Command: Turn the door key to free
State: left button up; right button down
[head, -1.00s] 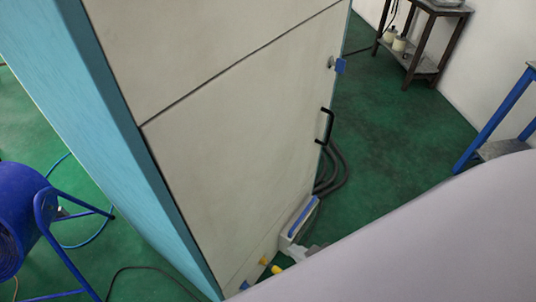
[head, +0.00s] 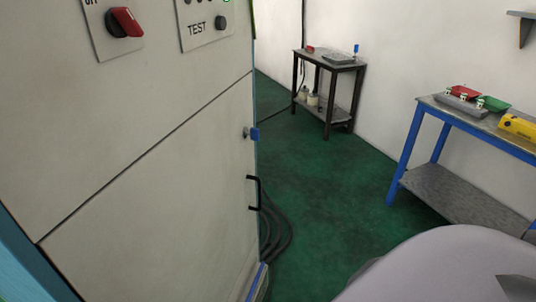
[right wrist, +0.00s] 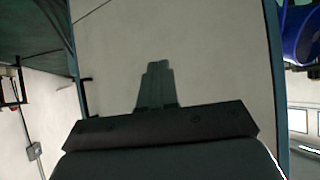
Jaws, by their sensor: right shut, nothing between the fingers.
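The blue door key (head: 253,133) sits in a round metal lock at the right edge of the pale cabinet front, above a black door handle (head: 254,193). The key is small, so its exact turn is hard to tell. In the right wrist view my right gripper (right wrist: 157,66) is shut and empty, its fingers together in front of the pale cabinet panel (right wrist: 210,60). A black handle (right wrist: 86,80) shows at the panel's left edge there, and I cannot make out the key. My left gripper is not in view.
A red rotary switch (head: 125,22) and a TEST panel (head: 207,28) are on the cabinet's upper part. Dark hoses (head: 273,230) lie beside the cabinet. A dark bench (head: 330,66) and a blue-legged table (head: 462,118) stand further off. Green floor (head: 330,180) between is clear.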

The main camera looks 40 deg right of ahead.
aim_at(253, 133)
jog(key=k+l+z, duration=0.1)
jog(key=z, duration=0.35)
jog(key=k+l+z, duration=0.1)
jog(key=l+z, duration=0.2)
jog(key=z, duration=0.2)
jog(key=i+l+u, duration=0.1)
jog(key=u, duration=0.6)
jog(key=i+l+u, duration=0.1)
jog(key=l+u, duration=0.2)
jog(key=i+l+u, duration=0.1)
jog(key=l+u, duration=0.65)
jog(key=l, duration=2)
jog(key=k+l+u, duration=0.1)
jog(key=l, duration=0.7)
